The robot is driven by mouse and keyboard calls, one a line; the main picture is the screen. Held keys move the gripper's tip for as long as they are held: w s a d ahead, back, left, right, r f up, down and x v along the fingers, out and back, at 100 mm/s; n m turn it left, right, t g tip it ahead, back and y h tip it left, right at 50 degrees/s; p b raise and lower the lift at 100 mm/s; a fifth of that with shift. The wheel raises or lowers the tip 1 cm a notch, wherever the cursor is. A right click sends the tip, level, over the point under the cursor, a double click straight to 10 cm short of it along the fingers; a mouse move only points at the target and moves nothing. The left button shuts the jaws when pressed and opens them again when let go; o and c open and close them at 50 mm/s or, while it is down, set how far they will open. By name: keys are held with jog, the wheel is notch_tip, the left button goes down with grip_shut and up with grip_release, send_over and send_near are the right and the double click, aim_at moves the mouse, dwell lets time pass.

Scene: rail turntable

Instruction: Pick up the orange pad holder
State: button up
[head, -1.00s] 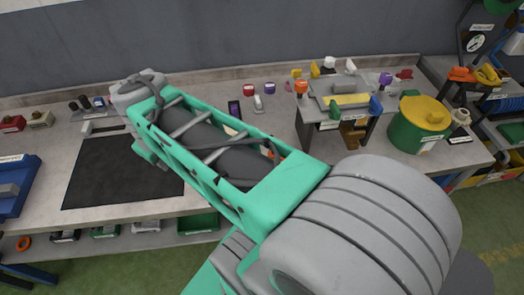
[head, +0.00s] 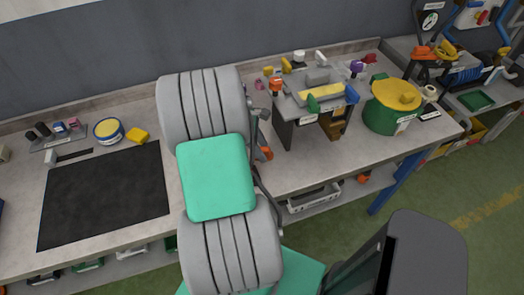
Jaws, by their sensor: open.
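I cannot tell for sure which thing is the orange pad holder. A small upright orange piece (head: 275,85) stands at the back left of the small raised stand on the bench. Another orange item (head: 422,52) lies at the far right, beside a yellow one. A third orange item (head: 364,178) is on the shelf below the bench. My folded arm fills the middle of the view and hides part of the bench. My gripper does not show.
The raised stand (head: 284,132) carries a grey block and several coloured pieces. A green drum with a yellow lid (head: 396,92) stands right of it.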

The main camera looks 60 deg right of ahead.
aim_at(266, 149)
jog(key=shift+f, duration=0.15)
jog(key=shift+c, duration=0.4)
grip_shut()
jog(key=shift+r, duration=0.35)
notch_tip(266, 149, up, 3)
jog(key=shift+a+r+b, duration=0.1)
jog(key=shift+b, duration=0.4)
jog(key=s+a+r, duration=0.2)
jog(key=a+r, duration=0.7)
jog(key=a, duration=0.4)
jog(key=shift+s+a, duration=0.15)
jog(key=shift+a, duration=0.15)
jog(key=shift+r, duration=0.1)
